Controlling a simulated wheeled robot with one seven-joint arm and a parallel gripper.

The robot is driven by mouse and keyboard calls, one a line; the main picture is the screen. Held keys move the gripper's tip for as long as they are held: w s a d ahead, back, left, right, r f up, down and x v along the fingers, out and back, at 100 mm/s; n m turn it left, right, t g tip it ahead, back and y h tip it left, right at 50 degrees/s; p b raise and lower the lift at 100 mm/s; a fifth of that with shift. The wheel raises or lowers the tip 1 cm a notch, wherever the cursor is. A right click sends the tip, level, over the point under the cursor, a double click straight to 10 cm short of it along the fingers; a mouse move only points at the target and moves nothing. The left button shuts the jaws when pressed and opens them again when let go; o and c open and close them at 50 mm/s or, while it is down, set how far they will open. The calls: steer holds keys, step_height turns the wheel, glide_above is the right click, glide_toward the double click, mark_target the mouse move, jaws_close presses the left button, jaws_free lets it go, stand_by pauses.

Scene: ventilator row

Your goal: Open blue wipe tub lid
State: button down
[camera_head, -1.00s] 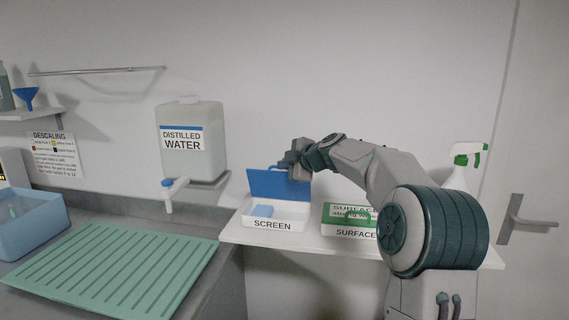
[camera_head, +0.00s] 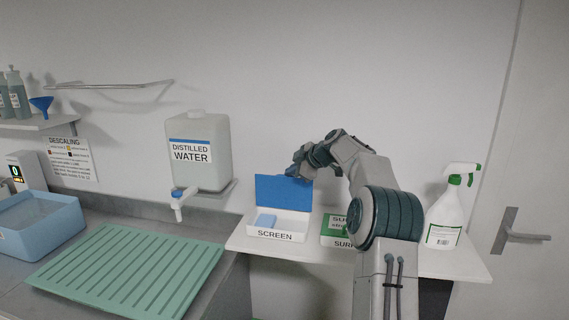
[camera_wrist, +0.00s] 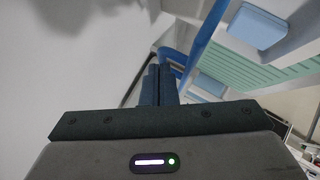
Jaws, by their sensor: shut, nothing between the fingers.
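The wipe tub labelled SCREEN (camera_head: 290,232) is white with a blue lid (camera_head: 283,191). The lid stands raised, about upright, at the tub's back edge. A light blue wipe pad (camera_head: 265,221) shows inside at the left; it also shows in the wrist view (camera_wrist: 257,27). My gripper (camera_head: 297,170) is at the lid's top right edge.
A green-lidded SURFACE tub (camera_head: 336,225) stands to the right, partly behind my arm. A spray bottle (camera_head: 446,215) stands at the shelf's right. A distilled water container (camera_head: 197,155) hangs at the left, above a green drain mat (camera_head: 130,265).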

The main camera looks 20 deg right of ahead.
steer(key=shift+w+f, duration=0.1)
steer(key=shift+w, duration=0.2)
steer(key=shift+s+a+f+b, duration=0.2)
steer(key=shift+s+b, duration=0.1)
steer(key=shift+b, duration=0.2)
